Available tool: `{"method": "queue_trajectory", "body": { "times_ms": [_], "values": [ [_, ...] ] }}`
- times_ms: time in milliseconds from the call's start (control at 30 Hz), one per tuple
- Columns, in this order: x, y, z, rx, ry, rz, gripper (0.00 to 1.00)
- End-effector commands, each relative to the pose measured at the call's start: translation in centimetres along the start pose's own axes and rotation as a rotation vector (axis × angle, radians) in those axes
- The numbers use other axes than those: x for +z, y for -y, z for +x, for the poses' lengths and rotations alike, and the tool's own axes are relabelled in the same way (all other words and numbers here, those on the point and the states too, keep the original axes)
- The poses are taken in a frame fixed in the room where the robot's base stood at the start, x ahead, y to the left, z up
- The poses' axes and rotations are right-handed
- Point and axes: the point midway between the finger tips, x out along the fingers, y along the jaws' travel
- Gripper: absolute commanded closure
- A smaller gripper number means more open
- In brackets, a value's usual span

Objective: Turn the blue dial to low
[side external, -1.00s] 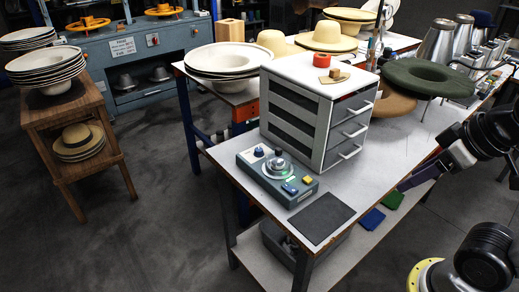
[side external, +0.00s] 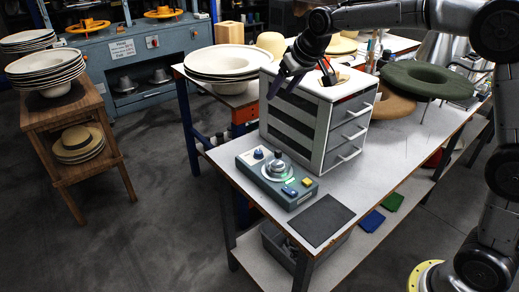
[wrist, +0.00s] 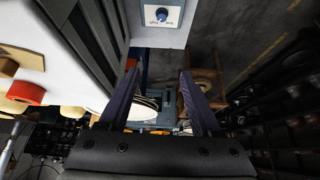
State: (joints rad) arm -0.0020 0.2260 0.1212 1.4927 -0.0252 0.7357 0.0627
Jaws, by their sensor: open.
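The blue dial (side external: 258,153) sits at the back left corner of a grey-blue control box (side external: 249,169) on the near left of the workbench. In the wrist view the blue dial (wrist: 162,15) shows at the top edge, on a white plate with small markings too fine to read. My gripper (side external: 284,88) is open and empty. It hangs by the upper left side of the drawer cabinet, above and behind the control box, clear of the dial. Its two fingers (wrist: 160,75) show spread apart in the wrist view.
A white-topped drawer cabinet (side external: 312,125) stands directly behind the box. The box also carries a silver knob (side external: 277,168), a blue button (side external: 290,190) and a yellow button (side external: 307,181). A dark mat (side external: 321,219) lies in front. Stacked cream hats (side external: 222,60) stand behind left.

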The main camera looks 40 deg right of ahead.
Motion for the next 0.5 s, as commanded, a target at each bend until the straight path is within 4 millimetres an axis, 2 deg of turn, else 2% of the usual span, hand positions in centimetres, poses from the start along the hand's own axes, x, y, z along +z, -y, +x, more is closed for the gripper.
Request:
{"method": "queue_trajectory", "body": {
  "times_ms": [33,100,200,300,500],
  "values": [
    [-0.2,0.1,2.8,0.002,0.030,-0.001,0.35],
    [-0.1,0.1,5.8,0.003,0.062,-0.002,0.35],
    [0.8,0.1,9.3,0.006,0.111,-0.004,0.35],
    [2.0,0.1,11.6,0.007,0.154,-0.005,0.35],
    [2.9,0.1,13.4,0.008,0.176,-0.005,0.35]
  ]
}}
